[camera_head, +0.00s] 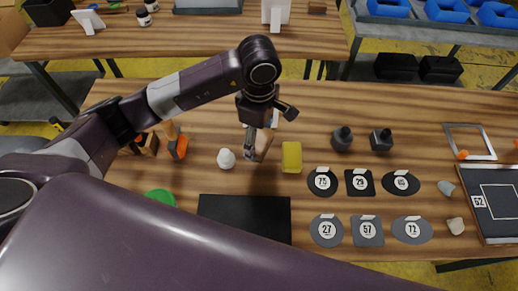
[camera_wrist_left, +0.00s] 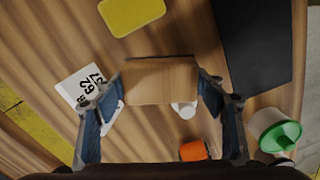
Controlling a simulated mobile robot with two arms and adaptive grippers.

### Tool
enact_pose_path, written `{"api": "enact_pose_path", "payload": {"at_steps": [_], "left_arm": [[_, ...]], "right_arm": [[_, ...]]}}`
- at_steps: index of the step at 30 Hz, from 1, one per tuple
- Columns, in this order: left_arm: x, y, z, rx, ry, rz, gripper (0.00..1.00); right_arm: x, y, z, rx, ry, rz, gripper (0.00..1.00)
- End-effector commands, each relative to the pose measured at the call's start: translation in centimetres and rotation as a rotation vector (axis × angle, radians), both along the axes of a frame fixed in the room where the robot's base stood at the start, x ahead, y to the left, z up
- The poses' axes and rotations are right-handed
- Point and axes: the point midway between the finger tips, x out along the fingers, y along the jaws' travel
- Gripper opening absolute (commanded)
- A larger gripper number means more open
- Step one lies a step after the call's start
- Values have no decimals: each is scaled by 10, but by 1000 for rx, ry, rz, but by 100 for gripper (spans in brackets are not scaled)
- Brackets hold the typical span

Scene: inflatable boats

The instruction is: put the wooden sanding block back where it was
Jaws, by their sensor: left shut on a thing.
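The wooden sanding block (camera_head: 264,144) is a light brown, box-like piece. My left gripper (camera_head: 257,138) is shut on it above the table (camera_head: 130,95). In the left wrist view the block (camera_wrist_left: 162,80) sits between the two fingers of my left gripper (camera_wrist_left: 162,88), with table surface showing around it. I cannot tell how high above the table it is. My right gripper is not in view.
A yellow block (camera_head: 291,157), a white lump (camera_head: 226,158) and a black mat (camera_head: 245,212) are near the held block. Numbered dark pads (camera_head: 322,181) lie to the right.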

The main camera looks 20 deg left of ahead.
Motion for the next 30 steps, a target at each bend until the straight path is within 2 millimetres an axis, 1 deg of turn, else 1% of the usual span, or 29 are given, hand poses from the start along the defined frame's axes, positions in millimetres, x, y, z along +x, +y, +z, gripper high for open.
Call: {"api": "enact_pose_path", "payload": {"at_steps": [1, 3, 10, 15, 17, 24, 28, 29, 30], "left_arm": [[-1, 0, -8, -1, 3, 0, 38], [-1, 0, -17, 0, 2, -1, 38], [-1, 0, -34, -1, 1, -1, 38], [-1, -1, -59, -1, 2, 0, 38], [-1, -1, -65, -1, 1, -2, 38], [0, 0, -68, 0, -2, -2, 38], [0, 0, -72, 0, -2, -2, 38], [0, 0, -71, 0, -2, -2, 67], [0, 0, -70, 0, -1, -2, 71]], "right_arm": [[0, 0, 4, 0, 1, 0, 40], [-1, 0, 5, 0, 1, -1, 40], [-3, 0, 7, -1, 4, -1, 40], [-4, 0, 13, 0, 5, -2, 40], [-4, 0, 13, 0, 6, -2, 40], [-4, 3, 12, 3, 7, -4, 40], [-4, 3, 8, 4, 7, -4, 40], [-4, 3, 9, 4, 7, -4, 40], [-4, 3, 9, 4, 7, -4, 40]]}}
